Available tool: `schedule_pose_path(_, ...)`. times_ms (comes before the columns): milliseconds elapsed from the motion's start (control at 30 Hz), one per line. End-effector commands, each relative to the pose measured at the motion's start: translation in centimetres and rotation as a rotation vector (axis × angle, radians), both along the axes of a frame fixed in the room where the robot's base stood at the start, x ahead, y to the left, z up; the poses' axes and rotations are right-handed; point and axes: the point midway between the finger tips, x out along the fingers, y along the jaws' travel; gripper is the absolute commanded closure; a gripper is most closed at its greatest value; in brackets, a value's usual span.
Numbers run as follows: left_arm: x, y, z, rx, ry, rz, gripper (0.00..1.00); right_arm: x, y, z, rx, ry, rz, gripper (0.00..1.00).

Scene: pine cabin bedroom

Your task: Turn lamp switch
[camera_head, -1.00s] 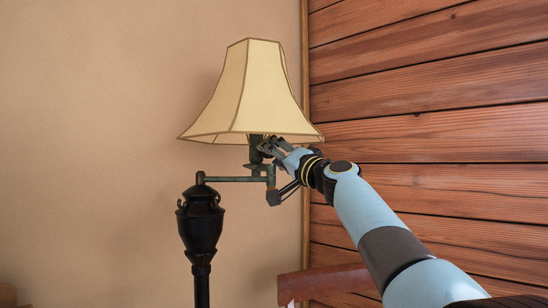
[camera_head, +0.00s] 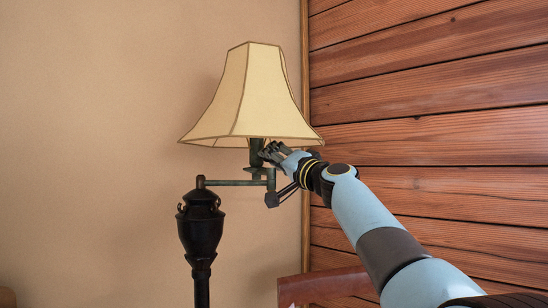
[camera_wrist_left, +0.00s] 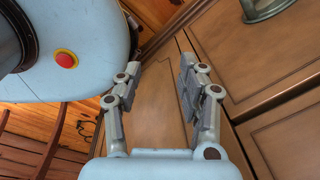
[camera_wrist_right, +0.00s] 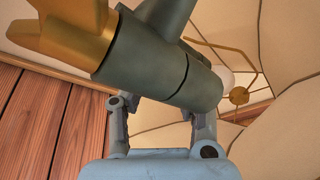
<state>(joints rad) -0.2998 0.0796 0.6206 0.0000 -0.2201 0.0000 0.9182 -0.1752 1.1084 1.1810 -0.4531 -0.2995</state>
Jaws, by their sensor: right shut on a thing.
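The floor lamp has a cream shade (camera_head: 235,95), a dark green socket stem (camera_head: 256,150) under it, a swing arm (camera_head: 235,183) and a black post (camera_head: 201,225). My right gripper (camera_head: 270,152) is shut on the lamp just under the shade, at the socket. In the right wrist view the dark green socket (camera_wrist_right: 165,70) crosses in front of the fingers (camera_wrist_right: 160,115) and hides their tips. The switch cannot be made out there. My left gripper (camera_wrist_left: 155,80) is open and empty in the left wrist view, apart from the lamp.
A plank wall (camera_head: 430,120) stands close on the right and a plain beige wall (camera_head: 90,120) behind the lamp. A reddish wooden piece (camera_head: 322,287) lies low beneath my right arm. Brown wooden cabinet panels (camera_wrist_left: 155,120) are near my left gripper.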

Motion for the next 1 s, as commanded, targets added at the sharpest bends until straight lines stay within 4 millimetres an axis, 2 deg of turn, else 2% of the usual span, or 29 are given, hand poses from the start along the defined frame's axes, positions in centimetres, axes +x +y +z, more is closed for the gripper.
schedule_pose_path(167, 0.4, 0.0, 2.1, 0.0, -0.006, 0.001, 0.6, -0.1, 0.0, 0.5, 0.05, 0.054, -0.001, 1.0)
schedule_pose_path(400, 1.0, 0.0, 5.9, 0.0, -0.016, 0.0, 0.6, -0.1, 0.0, 0.9, 0.173, 0.176, -0.001, 1.0)
schedule_pose_path(700, 1.5, 0.0, 10.4, 0.0, -0.024, 0.0, 0.6, -0.1, 0.1, 0.7, 0.322, 0.324, -0.001, 1.0)
schedule_pose_path(1000, 1.6, 0.0, 12.6, 0.0, -0.027, 0.0, 0.6, -0.1, 0.1, 0.4, 0.405, 0.406, -0.001, 1.0)
